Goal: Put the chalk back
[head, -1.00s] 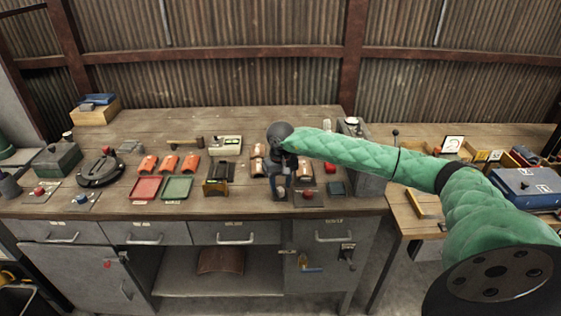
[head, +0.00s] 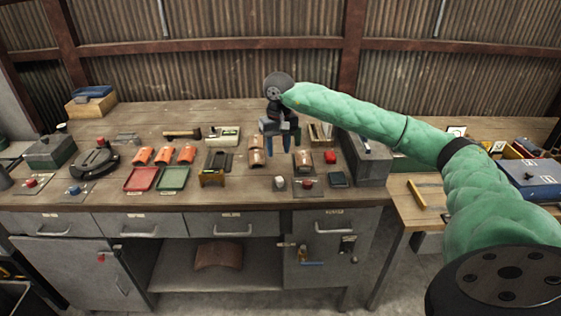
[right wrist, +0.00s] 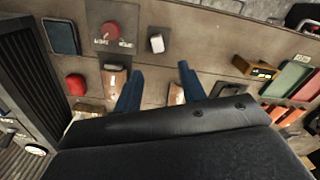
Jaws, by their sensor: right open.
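A small white block (head: 279,183), which may be the chalk, sits near the front edge of the workbench (head: 230,197). It also shows in the right wrist view (right wrist: 156,43), past my fingertips and a little left of the middle; I cannot tell for sure that it is chalk. My right gripper (head: 282,150) is raised above the bench behind this block. Its two blue fingers (right wrist: 160,70) are apart with nothing held between them. My left gripper is in neither view.
A red knob on a plate (head: 307,182) sits right of the white block, with a red button (head: 330,157) behind. A yellow-fronted holder (head: 212,178) stands left. Red (head: 141,179) and green (head: 173,178) trays lie farther left. A tall grey box (head: 367,165) stands right.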

